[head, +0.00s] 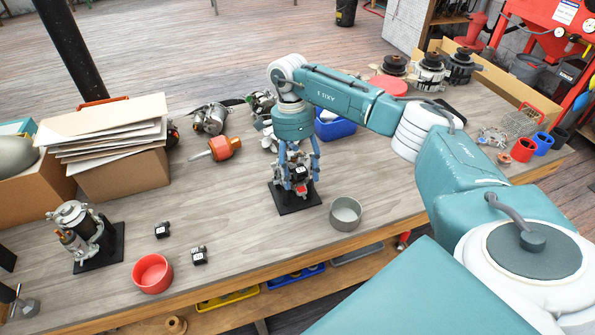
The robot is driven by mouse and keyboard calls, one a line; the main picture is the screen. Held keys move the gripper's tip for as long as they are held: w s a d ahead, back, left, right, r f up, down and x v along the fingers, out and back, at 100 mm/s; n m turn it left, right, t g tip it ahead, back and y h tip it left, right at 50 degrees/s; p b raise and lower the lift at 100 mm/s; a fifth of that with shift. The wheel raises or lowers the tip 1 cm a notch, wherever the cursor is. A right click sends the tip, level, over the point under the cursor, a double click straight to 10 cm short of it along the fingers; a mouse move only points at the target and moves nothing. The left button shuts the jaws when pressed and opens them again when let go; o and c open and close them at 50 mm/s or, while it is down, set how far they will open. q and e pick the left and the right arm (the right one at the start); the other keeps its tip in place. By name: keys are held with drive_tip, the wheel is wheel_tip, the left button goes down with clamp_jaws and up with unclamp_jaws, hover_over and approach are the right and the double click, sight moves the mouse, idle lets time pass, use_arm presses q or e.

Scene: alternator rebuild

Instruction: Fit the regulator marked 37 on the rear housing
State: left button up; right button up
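My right gripper (300,178) points down over the rear housing (290,188), which stands on a black base plate (298,201) in the middle of the bench. Its blue fingers are spread, one on each side of a small black part (301,172) at the housing, with gaps visible beside it. This part looks like a regulator; its marking is too small to read, and I cannot tell whether it is seated. Two more small black regulators lie on the bench at left, one farther back (162,230) and one nearer (199,256); their numbers are unreadable. My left gripper is not in view.
A grey metal bowl (346,212) stands close to the right of the base plate. A red bowl (152,273) is near the front edge. Another assembly (80,230) stands at left.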

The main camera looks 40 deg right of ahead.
sight(296, 163)
drive_tip(key=shift+r, duration=0.1)
drive_tip(key=r, duration=0.3)
drive_tip(key=w+r, duration=0.1)
drive_tip(key=r, duration=0.3)
drive_tip(key=shift+w+d+r, duration=0.15)
drive_tip(key=shift+w, duration=0.05)
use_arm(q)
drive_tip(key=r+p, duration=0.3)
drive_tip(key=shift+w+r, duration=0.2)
use_arm(e)
wheel_tip(296, 163, up, 4)
drive_tip(key=shift+r, duration=0.2)
